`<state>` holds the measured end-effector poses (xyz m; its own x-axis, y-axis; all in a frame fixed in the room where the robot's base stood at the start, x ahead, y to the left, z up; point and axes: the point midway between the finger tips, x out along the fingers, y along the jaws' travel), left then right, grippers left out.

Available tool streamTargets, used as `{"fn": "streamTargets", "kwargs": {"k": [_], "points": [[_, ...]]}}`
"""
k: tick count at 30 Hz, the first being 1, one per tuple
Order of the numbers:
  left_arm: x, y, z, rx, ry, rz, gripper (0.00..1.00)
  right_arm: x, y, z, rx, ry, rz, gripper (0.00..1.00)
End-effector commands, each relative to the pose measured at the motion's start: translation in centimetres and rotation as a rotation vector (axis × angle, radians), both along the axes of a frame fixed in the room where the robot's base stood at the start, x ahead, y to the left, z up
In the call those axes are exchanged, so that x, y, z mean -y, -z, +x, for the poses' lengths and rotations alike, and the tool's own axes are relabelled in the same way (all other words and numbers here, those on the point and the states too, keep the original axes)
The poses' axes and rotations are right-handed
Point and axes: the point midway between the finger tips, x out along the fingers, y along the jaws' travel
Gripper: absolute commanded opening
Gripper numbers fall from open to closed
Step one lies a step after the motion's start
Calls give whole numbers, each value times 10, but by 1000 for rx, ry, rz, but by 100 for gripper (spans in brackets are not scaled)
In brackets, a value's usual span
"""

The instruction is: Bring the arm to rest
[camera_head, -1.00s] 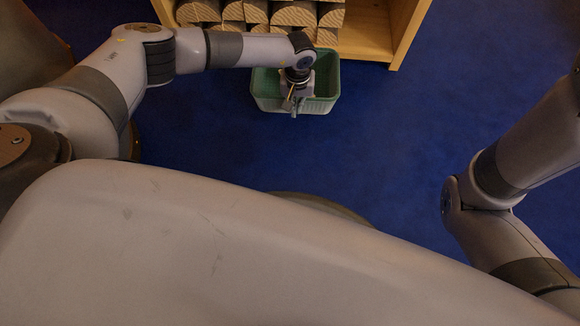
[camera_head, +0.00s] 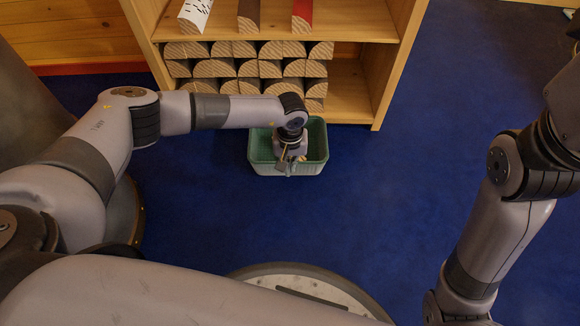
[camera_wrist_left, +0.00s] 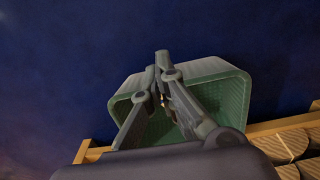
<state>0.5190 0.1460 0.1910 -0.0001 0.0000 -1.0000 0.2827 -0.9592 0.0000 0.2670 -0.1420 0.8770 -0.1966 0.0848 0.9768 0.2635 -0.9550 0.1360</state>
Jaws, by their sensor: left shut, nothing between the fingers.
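My left arm reaches in from the left, and its gripper (camera_head: 290,168) points down above the green bin (camera_head: 258,168). The gripper is shut and empty. In the left wrist view the fingers (camera_wrist_left: 163,62) meet at their tips in front of the bin (camera_wrist_left: 225,85); whether they touch it cannot be told. The arm hides part of the bin's inside. My right arm shows at the right edge of the head view, but its gripper is out of view.
A wooden shelf (camera_head: 350,92) stands behind the bin, with several stacked split logs (camera_head: 215,68) below and white, brown and red pieces (camera_head: 302,14) above. The blue floor (camera_head: 400,150) is clear to the right. A round pale-topped object (camera_head: 300,284) is at bottom centre.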

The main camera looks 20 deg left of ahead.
Motion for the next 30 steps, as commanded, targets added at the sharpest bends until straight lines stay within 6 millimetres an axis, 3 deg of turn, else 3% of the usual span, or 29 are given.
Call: {"fn": "streamTargets", "kwargs": {"k": [8,11,14,17,19,23,25,27,30], "points": [[0,-6,0,0,0,-1,0,0,2,3,-12,-1,-1,46],[9,-4,-4,-6,-9,-29,0,0,3,6,-27,2,-3,46],[43,-2,-18,-27,-49,-136,0,-2,6,19,-87,12,-15,46],[101,-6,-42,-76,-139,-329,0,-5,14,43,-200,30,-36,46],[150,-20,-61,-134,-235,-501,0,-7,24,65,-302,45,-55,46],[232,-69,-90,-292,-474,-839,0,-11,52,109,-515,75,-98,46],[268,-108,-98,-410,-639,-1029,0,-13,74,133,-647,92,-123,46],[294,-156,-98,-564,-842,-1228,0,-13,103,159,-797,111,-154,46],[300,-223,-81,-832,-1179,-1495,0,-13,156,190,-1029,138,-202,46]]}}
